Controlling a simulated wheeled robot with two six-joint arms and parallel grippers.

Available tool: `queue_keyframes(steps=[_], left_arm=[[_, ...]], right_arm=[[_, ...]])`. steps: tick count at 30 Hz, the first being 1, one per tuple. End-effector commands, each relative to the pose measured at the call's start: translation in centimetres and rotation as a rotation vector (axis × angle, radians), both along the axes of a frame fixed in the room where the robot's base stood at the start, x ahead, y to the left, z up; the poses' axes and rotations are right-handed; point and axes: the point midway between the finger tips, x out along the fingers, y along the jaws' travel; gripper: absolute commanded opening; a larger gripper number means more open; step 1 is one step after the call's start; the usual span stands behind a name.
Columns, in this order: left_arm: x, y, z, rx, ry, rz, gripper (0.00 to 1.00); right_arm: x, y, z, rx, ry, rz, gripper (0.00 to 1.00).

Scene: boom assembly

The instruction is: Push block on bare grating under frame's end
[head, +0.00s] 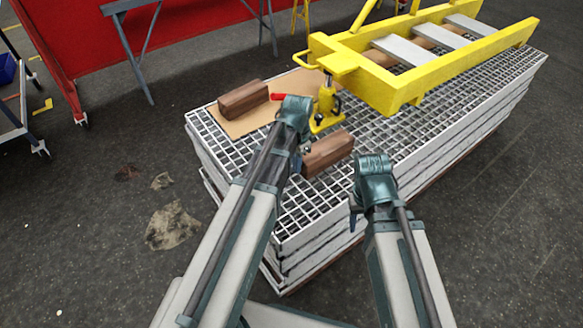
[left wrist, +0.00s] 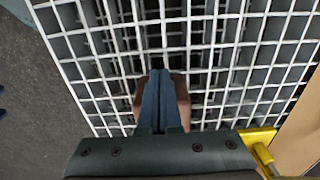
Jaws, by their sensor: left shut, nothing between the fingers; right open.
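A brown wooden block (head: 328,153) lies on the bare grating (head: 310,196), near the front of the stack. In the left wrist view the block (left wrist: 181,84) shows on both sides of the fingers, which hide its middle. My left gripper (head: 305,150) is shut and empty, with its fingers at the block's left end; contact cannot be told. The yellow frame's end (head: 338,60) is beyond the block, raised above the grating at a yellow jack (head: 327,103). My right gripper (head: 355,214) is open, at the grating's near right edge, its fingers mostly hidden.
A second wooden block (head: 243,98) lies on a brown sheet (head: 228,124) at the stack's left end. The jack's red-tipped handle (head: 283,96) points left. A red panel (head: 180,35) and grey trestle legs (head: 135,60) stand behind. Bare grating lies right of the nearer block.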

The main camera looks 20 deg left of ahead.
Motion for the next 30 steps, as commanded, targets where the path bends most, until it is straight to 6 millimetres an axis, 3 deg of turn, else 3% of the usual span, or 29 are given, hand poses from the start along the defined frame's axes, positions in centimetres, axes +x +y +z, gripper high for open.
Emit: queue_keyframes(steps=[7,10,30], left_arm=[[0.2,-0.1,0.0,0.000,0.000,-0.001,0.00],[1.6,-1.0,0.0,0.000,0.000,-0.003,0.00],[17.5,-13.4,0.0,-0.001,-0.001,-0.003,0.00]], right_arm=[[0.0,0.0,0.0,0.000,0.000,0.000,0.50],[0.0,0.0,0.0,0.000,0.000,0.000,0.50],[0.0,0.0,0.0,0.000,0.000,0.000,0.50]])
